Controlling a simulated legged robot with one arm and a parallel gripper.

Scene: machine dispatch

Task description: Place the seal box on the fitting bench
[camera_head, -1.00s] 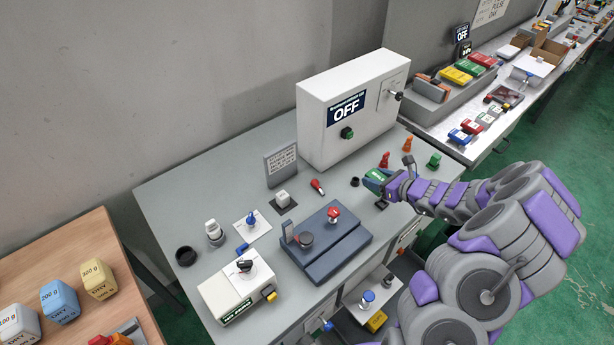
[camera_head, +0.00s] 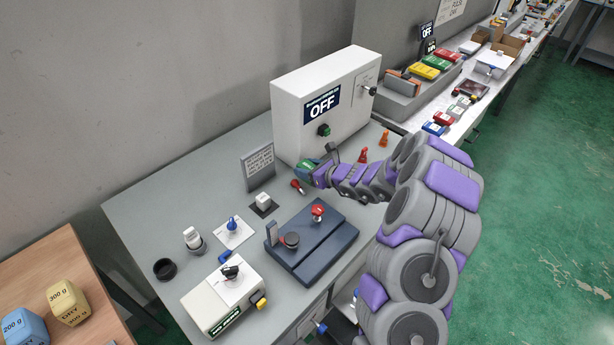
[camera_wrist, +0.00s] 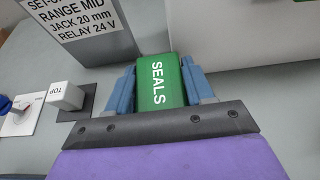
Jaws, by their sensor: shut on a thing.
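The seal box (camera_wrist: 159,82) is green with white lettering "SEALS". In the wrist view it sits between the two blue fingers of my gripper (camera_wrist: 162,88), which is shut on it. In the head view the seal box (camera_head: 304,169) shows small at the tip of my gripper (camera_head: 312,173), in front of the white OFF cabinet and over the grey bench (camera_head: 222,179). Whether the box touches the bench top cannot be told. Part of the box is hidden by my gripper.
The white OFF cabinet (camera_head: 300,125) stands behind my gripper. A grey sign (camera_head: 258,167) and a white block marked TOP (camera_wrist: 66,95) are to its left. A dark blue fixture (camera_head: 312,245) lies in front. Red and orange pieces (camera_head: 384,138) stand to the right.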

